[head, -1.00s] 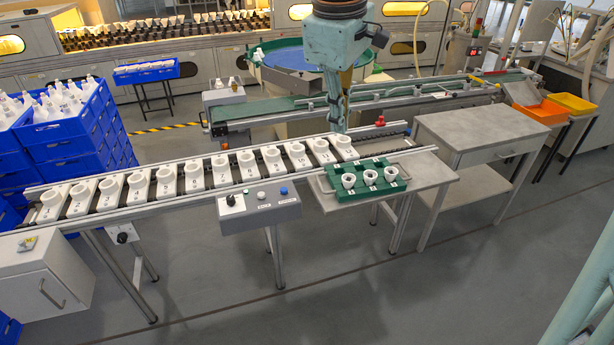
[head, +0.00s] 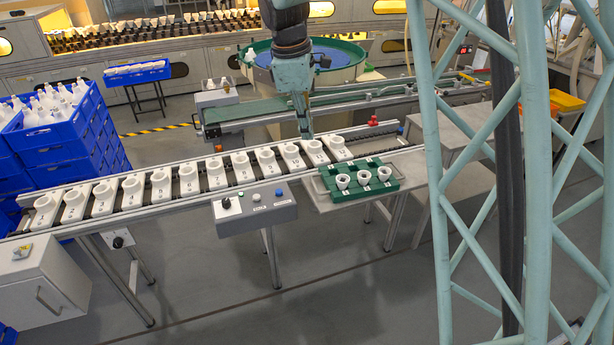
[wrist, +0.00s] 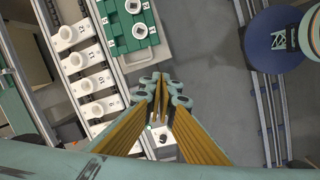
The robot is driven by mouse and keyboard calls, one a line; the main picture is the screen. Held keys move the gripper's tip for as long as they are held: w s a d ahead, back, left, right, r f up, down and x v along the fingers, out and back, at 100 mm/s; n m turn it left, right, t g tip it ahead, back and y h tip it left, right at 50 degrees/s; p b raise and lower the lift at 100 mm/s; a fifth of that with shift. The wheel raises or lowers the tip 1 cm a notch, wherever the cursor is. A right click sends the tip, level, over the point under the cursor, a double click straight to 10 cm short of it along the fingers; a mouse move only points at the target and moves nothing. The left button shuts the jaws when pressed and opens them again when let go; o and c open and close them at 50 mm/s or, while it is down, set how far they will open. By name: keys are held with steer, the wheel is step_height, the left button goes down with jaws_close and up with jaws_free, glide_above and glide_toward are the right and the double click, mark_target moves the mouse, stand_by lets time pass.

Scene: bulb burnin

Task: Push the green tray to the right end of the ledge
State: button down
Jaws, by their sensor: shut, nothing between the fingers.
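The green tray (head: 355,191) sits on the grey ledge (head: 410,163) at the right end of the conveyor. It carries three white cups (head: 364,177) in its front row. Metal handles show at its ends. Free ledge surface lies to its right. My gripper (head: 306,137) points down, behind and left of the tray, near the conveyor's last white holders; its exact height is unclear. In the wrist view my gripper (wrist: 165,95) is shut and empty. The tray (wrist: 112,18) shows there at the top left, apart from the fingers, and is partly cut off.
The conveyor (head: 160,197) holds a row of numbered white holders (head: 188,181). A grey control box (head: 253,208) stands at its front, left of the tray. A red knob (head: 373,121) is behind the ledge. My lattice structure hides the area to the right.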

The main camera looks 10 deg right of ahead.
steer(key=w+a+f+n+p, duration=0.1)
steer(key=w+a+f+n, duration=0.1)
steer(key=w+f, duration=0.4)
steer(key=w+a+f+n+h+p, duration=0.1)
steer(key=w+f+n, duration=0.2)
steer(key=f, duration=0.9)
steer(key=w, duration=0.3)
steer(key=shift+w+a+g, duration=0.35)
steer(key=shift+a+g, duration=0.05)
steer(key=shift+f, duration=0.15)
steer(key=shift+w+d+f+b, duration=0.15)
steer(key=shift+d+f+b, duration=0.35)
steer(key=shift+d+f, duration=0.8)
steer(key=shift+w+d+f+b, duration=0.1)
steer(key=shift+d+f+b, duration=0.55)
steer(key=shift+f, duration=1.2)
steer(key=shift+w+d+f+b, duration=0.15)
steer(key=shift+d+f+b, duration=0.15)
steer(key=shift+d+f, duration=1.1)
steer(key=shift+a+f, duration=0.15)
